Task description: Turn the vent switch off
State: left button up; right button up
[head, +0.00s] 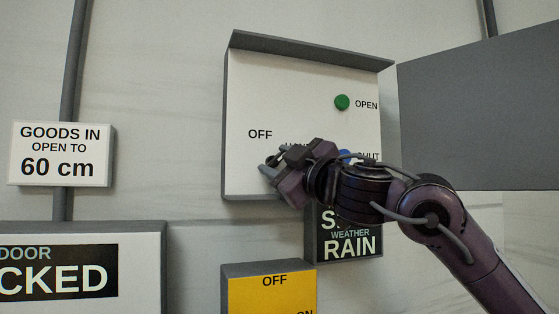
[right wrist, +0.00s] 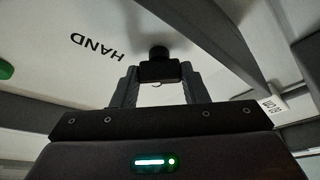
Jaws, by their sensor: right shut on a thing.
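The white control box (head: 275,90) on the wall carries a black OFF label at its left. My right gripper (head: 284,168) is at the lower left of the box front, below OFF. In the right wrist view its two fingers (right wrist: 159,85) are shut on a small black switch handle (right wrist: 158,71), with a round dark base behind it on the panel. The word HAND shows beside the switch there. In the head view the gripper hides most of the switch, so its pointing direction is unclear. My left gripper is not in view.
On the same box are a green OPEN button (head: 342,102) and a blue SHUT button (head: 345,155), partly hidden by my arm. A grey open door panel (head: 480,115) stands at right. A yellow box (head: 250,291) and a dark RAIN sign (head: 369,246) are below.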

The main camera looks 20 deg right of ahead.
jog(key=n+p, duration=0.1)
jog(key=n, duration=0.1)
jog(key=n+g+p, duration=0.1)
jog(key=n+g+y+p, duration=0.1)
jog(key=n, duration=0.1)
jog(key=shift+r+n, duration=0.25)
jog(key=shift+n, duration=0.05)
jog(key=n+g+p, duration=0.1)
jog(key=n+p, duration=0.1)
jog(key=n, duration=0.1)
jog(key=shift+f+n+g+p, duration=0.15)
jog(key=shift+n+g+p, duration=0.25)
jog(key=shift+n+p, duration=0.5)
jog(key=shift+f, duration=0.1)
jog(key=o, duration=1)
jog(key=shift+s, duration=0.1)
